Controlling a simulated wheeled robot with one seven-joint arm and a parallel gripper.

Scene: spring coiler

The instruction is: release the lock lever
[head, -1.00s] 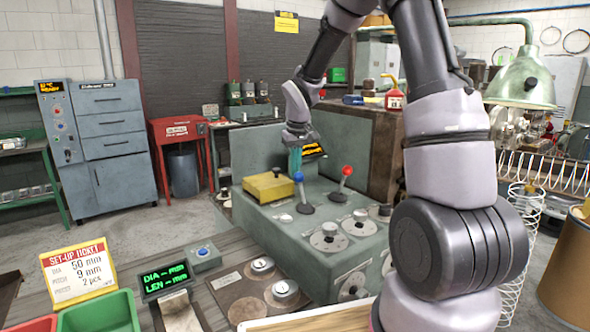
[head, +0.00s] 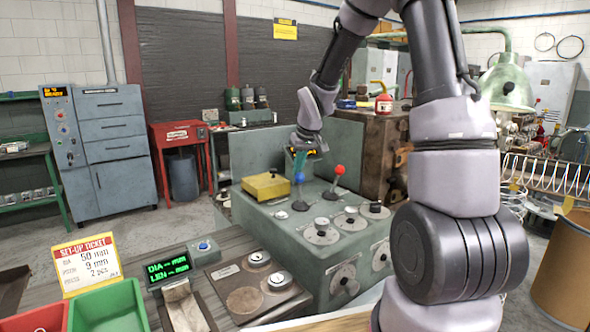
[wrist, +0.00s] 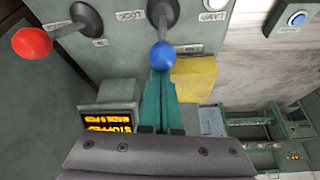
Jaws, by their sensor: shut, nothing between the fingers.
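A lever with a blue knob (head: 299,178) stands on the grey-green control panel (head: 285,240). In the wrist view the blue knob (wrist: 162,54) is right at the tips of my teal fingers, and a LOCK label (wrist: 130,15) sits beside its base. My gripper (head: 299,167) is shut with nothing between the fingers, pointing down at the knob. It also shows in the wrist view (wrist: 162,73). The fingertips look in contact with the knob, or very close; I cannot tell which. The lever looks nearly upright in the head view.
A lever with a red knob (head: 339,169) stands just right of the blue one. A yellow box (head: 266,186) sits on the panel to the left. Several dials (head: 321,230) are in front. A small screen (wrist: 110,120) is behind the levers, close to my fingers.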

